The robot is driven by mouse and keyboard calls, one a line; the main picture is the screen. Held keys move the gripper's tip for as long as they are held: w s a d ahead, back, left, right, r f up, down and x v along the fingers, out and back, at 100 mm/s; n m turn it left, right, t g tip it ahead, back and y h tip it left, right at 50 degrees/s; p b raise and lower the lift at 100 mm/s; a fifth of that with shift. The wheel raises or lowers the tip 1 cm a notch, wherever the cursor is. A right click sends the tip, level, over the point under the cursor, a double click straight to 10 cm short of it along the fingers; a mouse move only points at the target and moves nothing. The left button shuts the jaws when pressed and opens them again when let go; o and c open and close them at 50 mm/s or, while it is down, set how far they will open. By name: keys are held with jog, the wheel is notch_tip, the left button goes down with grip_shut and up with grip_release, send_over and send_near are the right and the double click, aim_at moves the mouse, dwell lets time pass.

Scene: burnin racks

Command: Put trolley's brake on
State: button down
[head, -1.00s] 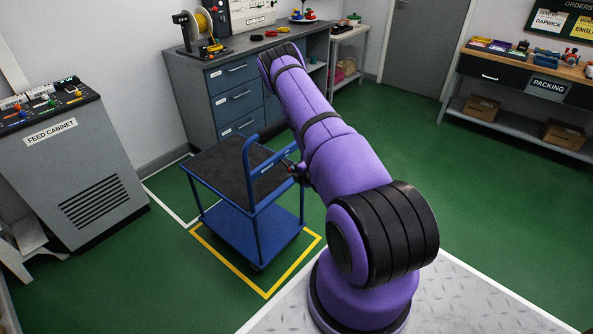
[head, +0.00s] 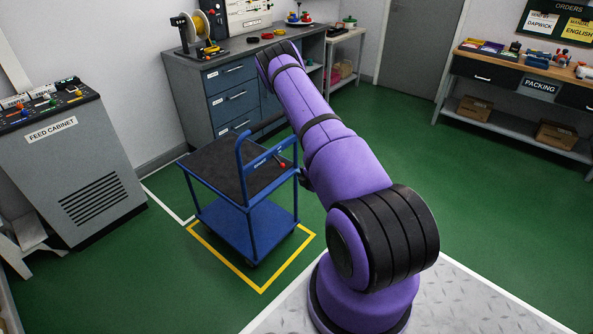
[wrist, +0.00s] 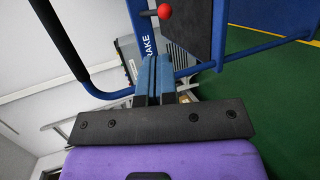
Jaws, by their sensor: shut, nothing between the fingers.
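The blue trolley (head: 247,222) stands inside a yellow floor outline, with a dark top deck and an upright push handle. A red-knobbed brake lever (head: 282,166) shows beside the handle's labelled crossbar. In the wrist view the red knob (wrist: 165,11) is near the top edge, and the blue bar marked BRAKE (wrist: 147,45) lies just beyond my fingers. My gripper (wrist: 154,62) is shut and empty, its tips below the knob in the picture and apart from it. In the head view my arm mostly hides the gripper. Whether the fingertips touch the bar I cannot tell.
A feed cabinet (head: 70,170) stands at left, and a grey drawer bench (head: 220,88) is behind the trolley. A packing bench (head: 535,80) is at far right. Green floor between the trolley and packing bench is clear.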

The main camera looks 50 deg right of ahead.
jog(key=shift+f+v, duration=0.2)
jog(key=shift+v, duration=1.75)
